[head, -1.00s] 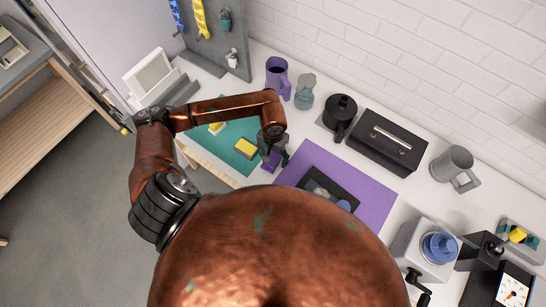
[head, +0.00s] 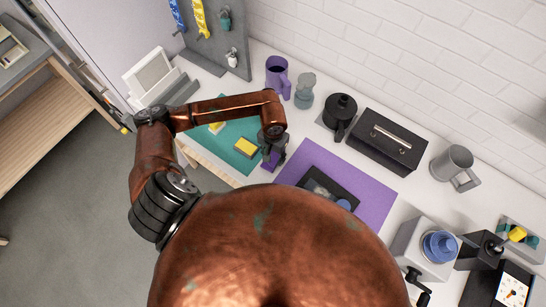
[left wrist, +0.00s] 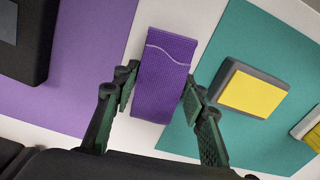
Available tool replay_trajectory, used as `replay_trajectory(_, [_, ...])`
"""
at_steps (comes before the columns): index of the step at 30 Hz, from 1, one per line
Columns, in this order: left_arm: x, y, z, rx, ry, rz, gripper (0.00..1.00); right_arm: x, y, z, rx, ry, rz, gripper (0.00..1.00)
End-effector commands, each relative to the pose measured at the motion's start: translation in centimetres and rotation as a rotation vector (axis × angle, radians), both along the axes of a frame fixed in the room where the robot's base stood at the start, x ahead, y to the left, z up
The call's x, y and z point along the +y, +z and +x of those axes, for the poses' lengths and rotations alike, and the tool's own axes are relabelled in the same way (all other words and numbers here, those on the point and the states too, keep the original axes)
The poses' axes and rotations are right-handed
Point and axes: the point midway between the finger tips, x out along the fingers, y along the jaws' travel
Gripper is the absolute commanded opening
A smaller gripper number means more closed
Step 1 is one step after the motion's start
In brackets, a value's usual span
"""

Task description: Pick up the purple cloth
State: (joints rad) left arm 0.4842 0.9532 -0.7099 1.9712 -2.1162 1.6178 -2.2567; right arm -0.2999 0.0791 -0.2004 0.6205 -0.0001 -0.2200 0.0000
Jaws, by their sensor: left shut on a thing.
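The purple cloth (left wrist: 163,75) is a small folded pad with a pale wavy line near one end, between the teal mat and the purple mat in the left wrist view. In the head view a bit of the cloth (head: 270,163) shows beside my gripper. My left gripper (left wrist: 158,103) has one finger on each side of the cloth and is shut on it. It also shows in the head view (head: 274,158), low over the counter. The cloth appears to be at counter level; any lift cannot be told. My right gripper is not in view.
A teal mat (head: 222,150) with a yellow-topped block (head: 246,146) lies to the left. A purple mat (head: 375,192) with a dark tray lies to the right. A purple mug (head: 276,74), a grey pot (head: 304,91) and a black kettle (head: 340,108) stand behind.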

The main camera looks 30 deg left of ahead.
Motion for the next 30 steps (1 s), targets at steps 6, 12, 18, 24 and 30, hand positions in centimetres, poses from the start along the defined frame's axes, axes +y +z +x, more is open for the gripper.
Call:
replay_trajectory(6, [0.0, 0.2, 0.0, -0.001, 0.0, 0.0, 0.15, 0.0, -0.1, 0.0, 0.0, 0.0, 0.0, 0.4])
replay_trajectory(12, [0.1, 1.8, 0.2, -0.006, -0.002, 0.001, 0.15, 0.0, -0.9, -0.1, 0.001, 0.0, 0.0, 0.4])
replay_trajectory(18, [1.1, 6.0, -2.3, -0.006, -0.002, 0.004, 0.15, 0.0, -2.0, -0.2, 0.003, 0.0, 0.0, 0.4])
replay_trajectory(24, [2.7, 9.7, -6.8, -0.001, -0.001, 0.007, 0.15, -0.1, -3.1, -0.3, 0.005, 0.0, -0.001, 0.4])
replay_trajectory(30, [4.0, 11.7, -10.7, 0.0, 0.001, 0.004, 0.15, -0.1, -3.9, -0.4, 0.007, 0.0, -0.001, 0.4])
